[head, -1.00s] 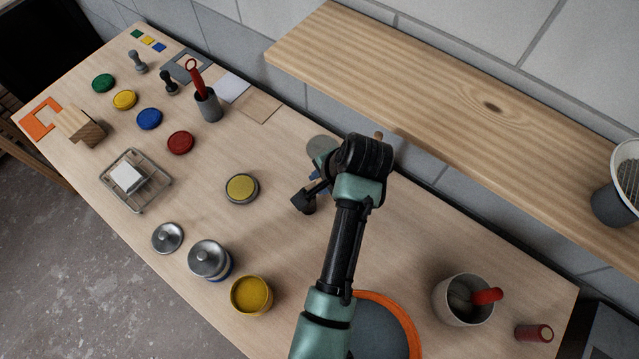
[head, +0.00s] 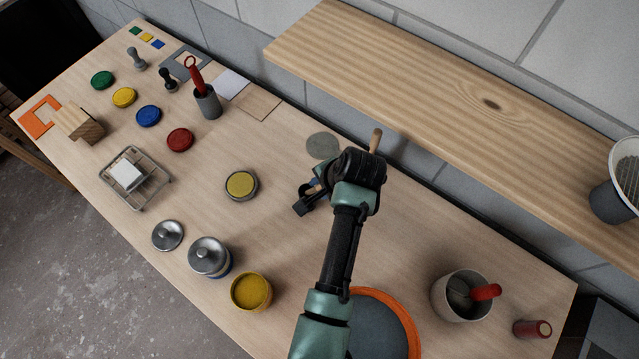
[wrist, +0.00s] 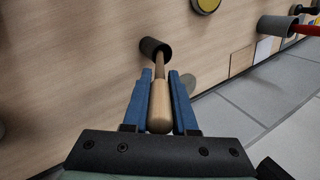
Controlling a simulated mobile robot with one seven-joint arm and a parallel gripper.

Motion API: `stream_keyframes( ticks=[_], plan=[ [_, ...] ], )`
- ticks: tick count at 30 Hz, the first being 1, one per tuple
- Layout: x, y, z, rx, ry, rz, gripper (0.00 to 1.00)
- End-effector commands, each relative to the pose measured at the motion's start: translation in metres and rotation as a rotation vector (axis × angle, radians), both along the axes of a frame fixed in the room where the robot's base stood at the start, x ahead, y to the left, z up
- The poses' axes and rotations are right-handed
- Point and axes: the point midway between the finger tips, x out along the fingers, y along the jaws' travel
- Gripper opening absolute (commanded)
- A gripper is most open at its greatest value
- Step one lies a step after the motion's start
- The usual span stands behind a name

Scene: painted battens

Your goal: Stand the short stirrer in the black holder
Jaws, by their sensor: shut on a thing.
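A stirrer with a pale wooden handle (wrist: 159,108) and a thinner brown shaft is between the blue fingers of my gripper (wrist: 160,95), which is shut on it. In the head view the handle end (head: 375,141) sticks out behind my wrist. The black holder (wrist: 150,47) is a small dark cup just beyond the fingertips. The shaft's far end overlaps the holder's mouth; I cannot tell how deep it goes. In the head view the holder (head: 302,208) shows partly beside my gripper (head: 317,188), and my arm hides much of the stirrer.
A grey holder (head: 209,106) with a red stirrer (head: 194,77) stands further left. A grey disc (head: 322,146) lies flat behind my gripper. A yellow-topped tin (head: 241,185) stands to the left. A wooden shelf (head: 450,105) overhangs the back. A cup (head: 442,298) stands right.

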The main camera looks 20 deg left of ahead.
Motion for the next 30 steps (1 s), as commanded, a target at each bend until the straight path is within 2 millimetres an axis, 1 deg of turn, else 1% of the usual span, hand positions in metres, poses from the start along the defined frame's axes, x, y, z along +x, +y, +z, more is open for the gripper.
stream_keyframes(
  ticks=[1,5,6,14,17,19,20,23,30],
  plan=[
    [0.000,0.000,0.000,0.000,0.000,0.000,0.31],
    [0.000,0.000,0.000,0.000,0.000,0.000,0.54],
    [0.000,0.000,0.000,0.000,0.000,0.000,0.56],
    [0.000,0.000,0.001,0.000,0.000,0.000,0.56],
    [0.000,0.000,0.008,0.000,-0.001,0.000,0.56],
    [0.001,0.000,0.018,0.000,-0.001,0.000,0.56],
    [0.000,-0.002,0.018,0.001,-0.002,-0.002,0.56],
    [-0.003,-0.007,0.031,0.001,-0.004,-0.002,0.56],
    [-0.013,-0.024,0.078,0.001,-0.007,-0.001,0.56]
  ],
)
